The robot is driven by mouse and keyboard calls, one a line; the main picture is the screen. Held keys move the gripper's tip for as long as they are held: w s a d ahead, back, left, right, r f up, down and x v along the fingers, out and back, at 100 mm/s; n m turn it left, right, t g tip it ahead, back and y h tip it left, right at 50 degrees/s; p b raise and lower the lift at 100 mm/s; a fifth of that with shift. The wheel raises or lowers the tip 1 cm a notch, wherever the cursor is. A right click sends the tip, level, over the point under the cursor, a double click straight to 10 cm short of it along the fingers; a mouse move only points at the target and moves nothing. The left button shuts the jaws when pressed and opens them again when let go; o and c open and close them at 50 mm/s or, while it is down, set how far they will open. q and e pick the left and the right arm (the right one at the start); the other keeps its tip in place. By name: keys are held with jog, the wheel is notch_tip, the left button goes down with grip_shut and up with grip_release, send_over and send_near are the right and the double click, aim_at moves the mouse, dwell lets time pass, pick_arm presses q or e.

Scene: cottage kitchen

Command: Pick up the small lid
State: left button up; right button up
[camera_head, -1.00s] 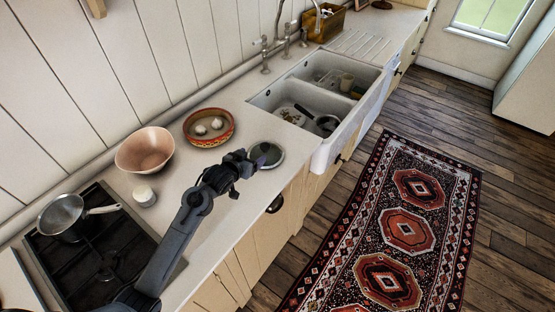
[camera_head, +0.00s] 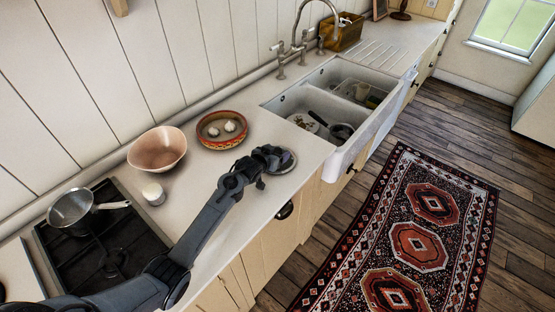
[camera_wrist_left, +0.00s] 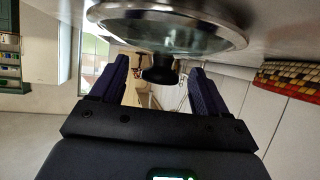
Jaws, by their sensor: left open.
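The small lid (camera_head: 288,164) lies on the worktop near its front edge, left of the sink. It has a glass middle, a shiny metal rim and a dark knob. My left gripper (camera_head: 272,158) is over it and hides part of it in the head view. In the left wrist view the lid (camera_wrist_left: 165,18) fills the top, and its knob (camera_wrist_left: 160,76) points towards my gripper. The two open fingers of my left gripper (camera_wrist_left: 159,73) stand on either side of the knob, with visible gaps. My right gripper is not in view.
A patterned bowl (camera_head: 214,141) with white bulbs stands behind the lid. A pinkish bowl (camera_head: 157,151), a small white pot (camera_head: 154,193) and a saucepan (camera_head: 71,209) on the hob (camera_head: 123,238) are to the left. The double sink (camera_head: 356,143) is to the right.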

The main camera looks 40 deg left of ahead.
pick_arm(q)
jog(key=shift+w+a+f, duration=0.1)
jog(key=shift+w+f, duration=0.2)
jog(key=shift+w, duration=0.25)
jog(key=c, duration=1.3)
